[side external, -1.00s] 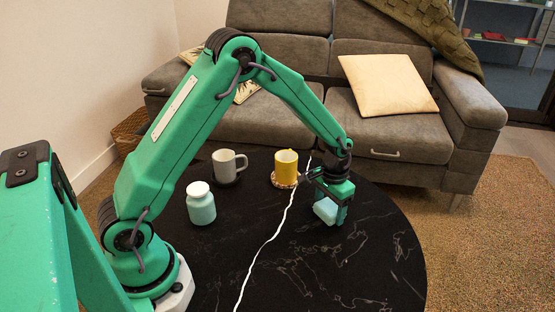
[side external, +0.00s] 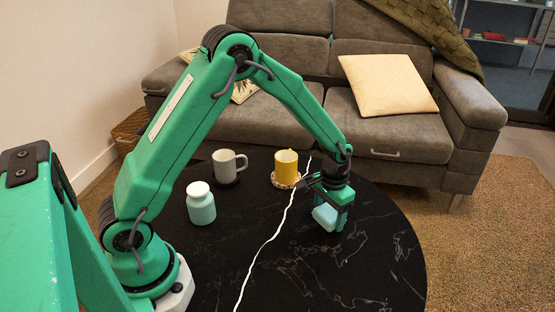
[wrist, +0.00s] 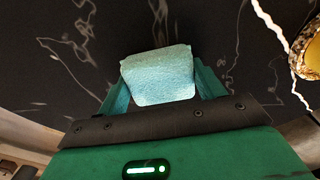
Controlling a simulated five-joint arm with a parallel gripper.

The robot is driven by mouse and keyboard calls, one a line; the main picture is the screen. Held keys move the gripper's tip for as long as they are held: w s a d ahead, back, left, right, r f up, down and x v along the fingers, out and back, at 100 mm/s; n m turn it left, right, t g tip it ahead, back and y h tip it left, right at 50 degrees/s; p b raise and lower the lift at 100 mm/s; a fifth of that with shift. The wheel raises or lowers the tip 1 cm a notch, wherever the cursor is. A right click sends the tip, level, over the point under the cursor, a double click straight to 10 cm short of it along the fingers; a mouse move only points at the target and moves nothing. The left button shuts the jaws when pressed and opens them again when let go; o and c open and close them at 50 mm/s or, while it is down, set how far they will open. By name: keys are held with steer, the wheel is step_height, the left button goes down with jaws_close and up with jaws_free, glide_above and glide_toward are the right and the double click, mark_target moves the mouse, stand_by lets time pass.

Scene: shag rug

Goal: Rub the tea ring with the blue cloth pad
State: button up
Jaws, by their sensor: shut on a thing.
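The blue cloth pad (side external: 325,216) is a pale blue block between the fingers of my gripper (side external: 336,216), which is shut on it. In the wrist view the pad (wrist: 158,75) sits between the two green fingers of my gripper (wrist: 160,92). The pad is low over the right part of the black table; I cannot tell whether it touches the surface. I cannot make out the tea ring in either view; the pad or gripper may cover it.
The black round table (side external: 365,270) has white veins. A yellow mug (side external: 286,168) stands on a patterned coaster left of my gripper. A grey mug (side external: 226,166) and a pale blue jar (side external: 201,206) stand farther left. The table's front right is clear.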

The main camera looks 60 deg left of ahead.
mark_target(326, 234)
steer(key=shift+s+d, duration=1.6)
step_height(326, 234, up, 8)
steer(key=shift+a, duration=0.1)
